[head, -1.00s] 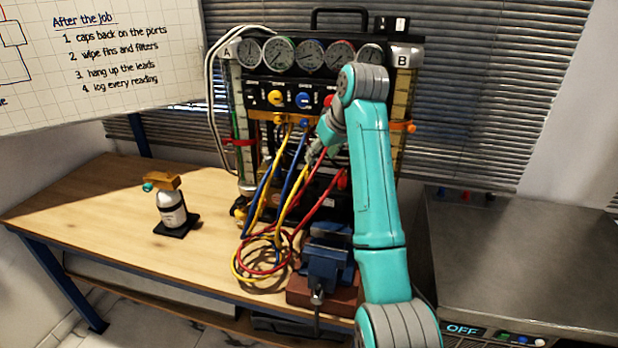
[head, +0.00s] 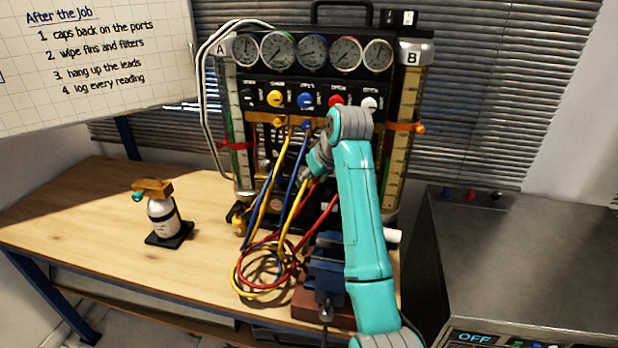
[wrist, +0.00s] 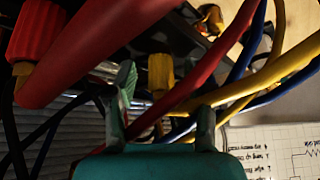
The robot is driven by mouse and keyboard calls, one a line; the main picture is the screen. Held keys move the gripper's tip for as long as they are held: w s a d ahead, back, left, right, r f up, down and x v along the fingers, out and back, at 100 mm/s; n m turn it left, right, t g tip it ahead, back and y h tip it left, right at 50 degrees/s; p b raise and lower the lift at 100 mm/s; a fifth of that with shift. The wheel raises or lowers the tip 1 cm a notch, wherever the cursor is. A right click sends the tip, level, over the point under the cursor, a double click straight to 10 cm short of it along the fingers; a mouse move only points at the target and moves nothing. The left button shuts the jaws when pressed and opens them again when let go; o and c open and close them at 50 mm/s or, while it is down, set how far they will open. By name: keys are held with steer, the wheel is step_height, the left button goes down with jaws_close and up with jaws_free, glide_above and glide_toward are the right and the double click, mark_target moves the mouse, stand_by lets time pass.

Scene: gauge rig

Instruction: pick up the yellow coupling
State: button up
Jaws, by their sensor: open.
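The yellow coupling (wrist: 160,74) is a ribbed yellow collar in the wrist view, beyond my fingertips and roughly in line with the gap between them. I cannot pick it out in the head view, where my arm covers part of the rig. My gripper (wrist: 165,92) is open, with its two fingers apart. A red hose crosses the gap between the fingers, in front of or near the coupling; I cannot tell whether it touches a finger. In the head view my gripper is small and partly hidden among the hoses in front of the gauge rig (head: 312,98).
A red coupling (wrist: 38,42) with a thick red hose (wrist: 100,42) is at the wrist view's left. Yellow and blue hoses (wrist: 262,80) crowd the right. In the head view, a blue vise (head: 326,275) stands below my arm. A bottle (head: 162,215) stands left on the bench (head: 80,215).

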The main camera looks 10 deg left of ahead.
jaws_close()
